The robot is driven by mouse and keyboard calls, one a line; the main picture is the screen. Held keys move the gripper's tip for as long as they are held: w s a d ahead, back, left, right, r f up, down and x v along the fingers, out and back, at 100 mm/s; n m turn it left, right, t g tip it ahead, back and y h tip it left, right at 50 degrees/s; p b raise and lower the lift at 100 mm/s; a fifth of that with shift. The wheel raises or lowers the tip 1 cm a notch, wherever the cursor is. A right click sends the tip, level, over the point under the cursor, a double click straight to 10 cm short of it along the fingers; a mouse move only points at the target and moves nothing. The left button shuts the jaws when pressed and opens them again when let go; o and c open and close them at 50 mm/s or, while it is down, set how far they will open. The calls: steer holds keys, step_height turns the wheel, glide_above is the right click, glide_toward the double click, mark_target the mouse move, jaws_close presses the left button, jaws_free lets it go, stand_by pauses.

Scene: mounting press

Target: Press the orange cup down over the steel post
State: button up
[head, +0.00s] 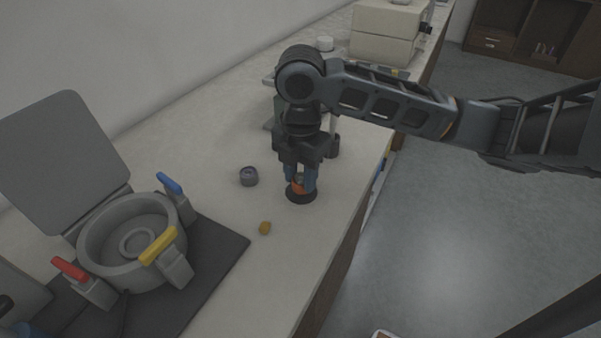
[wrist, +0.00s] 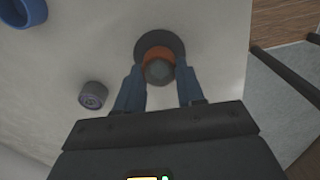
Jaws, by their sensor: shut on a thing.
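The orange cup (head: 297,188) is between the blue fingers of my gripper (head: 300,178), low over a round dark base (head: 301,199) on the bench. In the wrist view the cup (wrist: 156,52) shows as an orange band around a grey round face, with the fingers of my gripper (wrist: 159,72) shut on its two sides. The dark base (wrist: 178,45) shows as a disc behind it. I cannot make out the steel post as a separate thing, nor whether the cup is seated on it.
A small grey ring-like part (head: 249,176) and a small amber piece (head: 264,228) lie nearby on the bench (head: 215,205). At left is a grey press pot (head: 110,262) with coloured handles and a raised lid. The bench edge runs close on the right.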

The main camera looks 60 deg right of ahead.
steer(key=shift+f+b, duration=0.3)
steer(key=shift+f, duration=0.15)
steer(key=o, duration=1.6)
steer(key=shift+r, duration=0.1)
steer(key=shift+r+p, duration=3.05)
steer(key=shift+r, duration=0.9)
